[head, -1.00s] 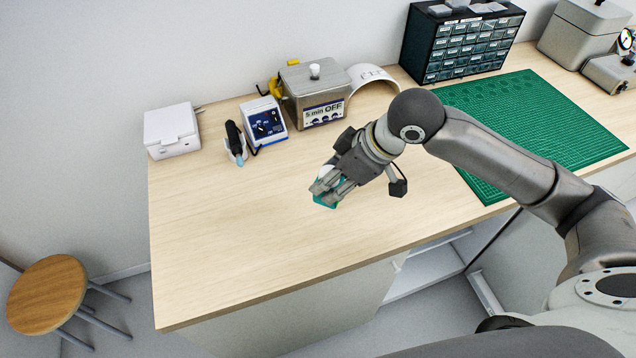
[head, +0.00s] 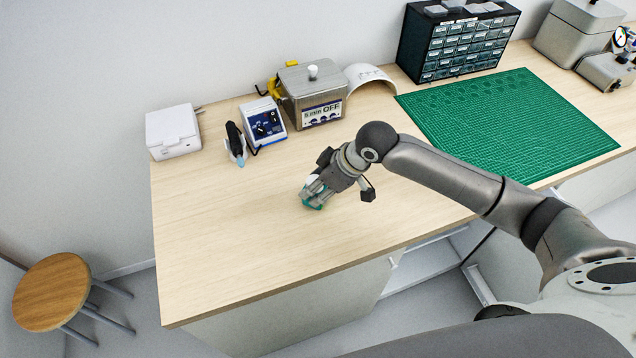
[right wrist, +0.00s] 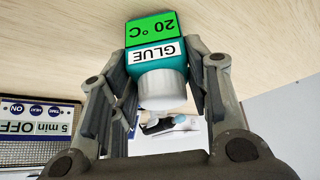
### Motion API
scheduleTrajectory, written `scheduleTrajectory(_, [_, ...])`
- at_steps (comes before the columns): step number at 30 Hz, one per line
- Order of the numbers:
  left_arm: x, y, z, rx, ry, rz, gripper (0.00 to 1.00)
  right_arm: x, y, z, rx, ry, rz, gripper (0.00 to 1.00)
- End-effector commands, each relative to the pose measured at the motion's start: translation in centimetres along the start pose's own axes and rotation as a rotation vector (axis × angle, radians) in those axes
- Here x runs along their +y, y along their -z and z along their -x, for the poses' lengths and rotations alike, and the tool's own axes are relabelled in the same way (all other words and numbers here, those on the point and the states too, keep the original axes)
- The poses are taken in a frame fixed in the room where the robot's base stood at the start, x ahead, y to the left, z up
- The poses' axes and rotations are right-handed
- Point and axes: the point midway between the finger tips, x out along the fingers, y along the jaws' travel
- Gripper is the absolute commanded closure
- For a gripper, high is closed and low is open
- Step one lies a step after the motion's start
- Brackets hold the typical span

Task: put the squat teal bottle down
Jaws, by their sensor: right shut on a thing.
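The squat teal bottle (right wrist: 155,62) shows in the right wrist view. It has a white cap, a white "GLUE" label and a green "20 °C" label. My right gripper (right wrist: 162,70) is shut on it, with a finger on each side. In the head view my right gripper (head: 316,193) holds the teal bottle (head: 313,204) low over the bare front middle of the bench (head: 225,230). Fingers hide much of the bottle there. I cannot tell whether its base touches the bench top. My left gripper is not in view.
Behind stand a white box (head: 172,132), a dark handheld tool (head: 235,141), a blue-and-white control unit (head: 264,124) and a metal bath (head: 313,95) reading "5 min OFF". A green cutting mat (head: 510,120) lies to the right. Bench space left of the gripper is clear.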

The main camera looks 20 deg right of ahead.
Motion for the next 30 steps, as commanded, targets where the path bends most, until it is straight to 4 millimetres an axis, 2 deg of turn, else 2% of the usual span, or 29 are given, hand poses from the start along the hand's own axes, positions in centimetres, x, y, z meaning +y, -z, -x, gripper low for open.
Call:
scheduleTrajectory(5, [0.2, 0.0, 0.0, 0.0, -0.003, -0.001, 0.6, 0.0, -0.1, -0.2, 0.002, 0.0, 0.0, 0.85])
scheduleTrajectory(6, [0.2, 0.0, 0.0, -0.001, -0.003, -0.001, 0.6, 0.0, -0.1, -0.3, 0.0, 0.0, 0.0, 0.54])
scheduleTrajectory(11, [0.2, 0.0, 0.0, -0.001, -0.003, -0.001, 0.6, 0.0, -0.1, -0.2, 0.0, 0.0, 0.0, 0.34])
scheduleTrajectory(23, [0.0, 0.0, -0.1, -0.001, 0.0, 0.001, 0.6, 0.1, 0.1, 0.2, 0.001, -0.001, 0.0, 0.34])
scheduleTrajectory(26, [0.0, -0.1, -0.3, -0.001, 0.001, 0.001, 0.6, 0.1, 0.0, 1.4, 0.003, -0.003, 0.002, 0.34])
scheduleTrajectory(30, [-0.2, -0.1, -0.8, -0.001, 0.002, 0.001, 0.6, 0.1, 0.0, 4.2, 0.002, -0.004, 0.002, 0.34])
